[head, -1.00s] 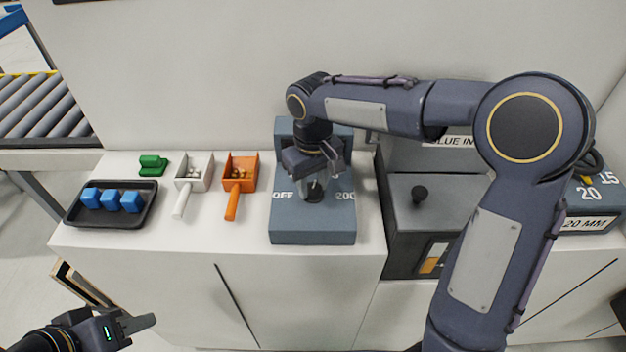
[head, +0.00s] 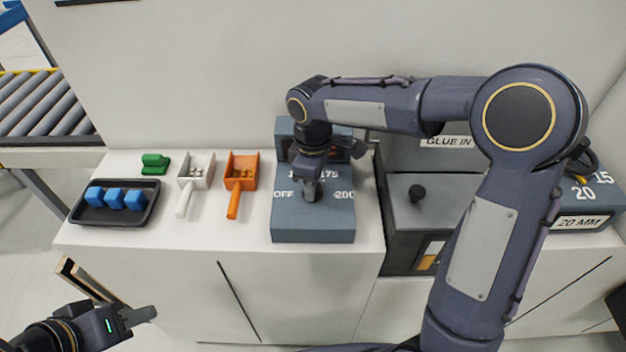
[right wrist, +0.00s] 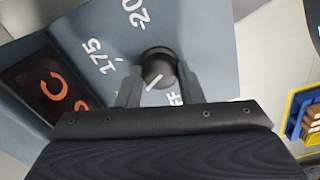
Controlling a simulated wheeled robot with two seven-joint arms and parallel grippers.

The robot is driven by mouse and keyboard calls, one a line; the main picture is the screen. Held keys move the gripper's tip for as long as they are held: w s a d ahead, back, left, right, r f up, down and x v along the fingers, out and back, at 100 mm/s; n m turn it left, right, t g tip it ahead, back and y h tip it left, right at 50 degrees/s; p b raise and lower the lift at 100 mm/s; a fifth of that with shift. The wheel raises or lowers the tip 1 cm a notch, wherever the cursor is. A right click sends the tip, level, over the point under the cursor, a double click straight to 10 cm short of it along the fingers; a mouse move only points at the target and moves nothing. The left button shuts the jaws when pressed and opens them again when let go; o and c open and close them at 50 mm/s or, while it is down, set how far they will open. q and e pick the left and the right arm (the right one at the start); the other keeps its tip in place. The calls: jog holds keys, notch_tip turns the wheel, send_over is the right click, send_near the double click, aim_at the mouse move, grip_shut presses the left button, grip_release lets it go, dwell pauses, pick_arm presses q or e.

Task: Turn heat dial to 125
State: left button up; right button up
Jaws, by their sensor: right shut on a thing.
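The heat dial is a black round knob (right wrist: 158,68) with a white pointer line, on a blue-grey control box (head: 312,232). The box carries white marks: OFF at left, 200 at right, 175 and a partly covered mark behind. In the right wrist view the knob sits between both fingers of my right gripper (right wrist: 160,84), which is shut on it. The pointer line slants toward the lower left there, and the 125 mark is not visible. A display with orange characters (right wrist: 52,90) is partly cut off. My left gripper (head: 140,316) is empty, low at the left; its opening is unclear.
Left of the box are an orange scoop (head: 241,175), a white scoop (head: 194,175), a green block (head: 155,163) and a black tray (head: 150,205) with blue blocks. A grey glue unit (head: 405,222) with a black knob stands close at right.

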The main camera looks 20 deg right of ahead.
dwell(0.3)
jog(key=o, duration=1)
notch_tip(320, 180, up, 8)
jog(key=shift+f+b, duration=0.25)
jog(key=shift+b, duration=0.05)
jog(key=shift+r, duration=0.15)
